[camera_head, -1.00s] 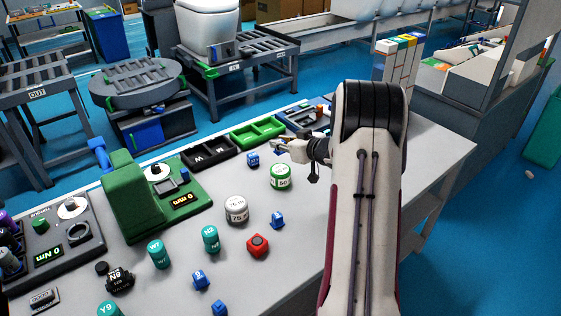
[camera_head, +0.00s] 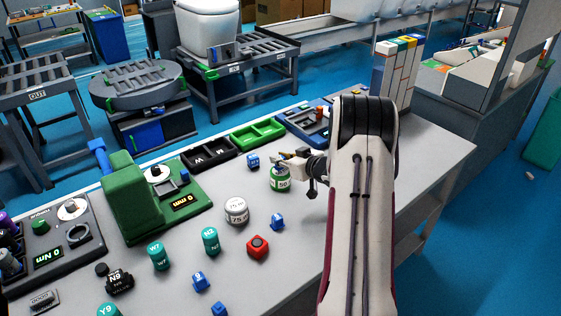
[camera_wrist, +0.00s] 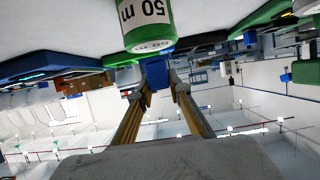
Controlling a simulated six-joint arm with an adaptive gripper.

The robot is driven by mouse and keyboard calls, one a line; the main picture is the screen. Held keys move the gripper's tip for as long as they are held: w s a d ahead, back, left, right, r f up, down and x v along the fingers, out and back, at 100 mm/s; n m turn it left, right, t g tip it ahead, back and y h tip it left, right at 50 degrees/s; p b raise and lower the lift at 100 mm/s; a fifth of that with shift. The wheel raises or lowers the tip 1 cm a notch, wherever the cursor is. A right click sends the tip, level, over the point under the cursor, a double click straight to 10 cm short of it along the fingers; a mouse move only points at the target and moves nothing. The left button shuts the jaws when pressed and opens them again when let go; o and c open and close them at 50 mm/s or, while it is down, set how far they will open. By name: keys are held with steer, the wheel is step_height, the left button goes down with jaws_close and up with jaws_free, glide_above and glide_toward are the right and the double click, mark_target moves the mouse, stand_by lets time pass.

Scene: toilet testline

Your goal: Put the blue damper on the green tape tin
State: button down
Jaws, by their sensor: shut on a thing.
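My gripper (camera_head: 283,159) is just above the green tape tin (camera_head: 280,183), which stands upright on the bench. In the wrist view my gripper (camera_wrist: 160,88) has its two fingers around a small blue block, the blue damper (camera_wrist: 157,74). The tin also shows there, upside down with its "50 m" label (camera_wrist: 148,20), and its white top faces the damper. The damper is at or very close to the tin's top. I cannot tell whether they touch. In the head view the fingers mostly hide the damper.
Another blue block (camera_head: 253,161) stands close behind and left of the tin. A grey-white tin (camera_head: 236,211), a blue block (camera_head: 277,222) and a red block (camera_head: 258,247) stand nearer. A green tray (camera_head: 258,133) and a black tray (camera_head: 208,153) lie behind. The bench right of the arm is clear.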

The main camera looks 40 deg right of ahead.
steer(key=shift+f, duration=0.6)
steer(key=shift+f, duration=0.1)
steer(key=c, duration=1.9)
jaws_free()
steer(key=shift+s+r, duration=0.25)
steer(key=shift+s, duration=0.1)
steer(key=v, duration=1.1)
steer(key=shift+s, duration=0.2)
steer(key=shift+w+r, duration=0.1)
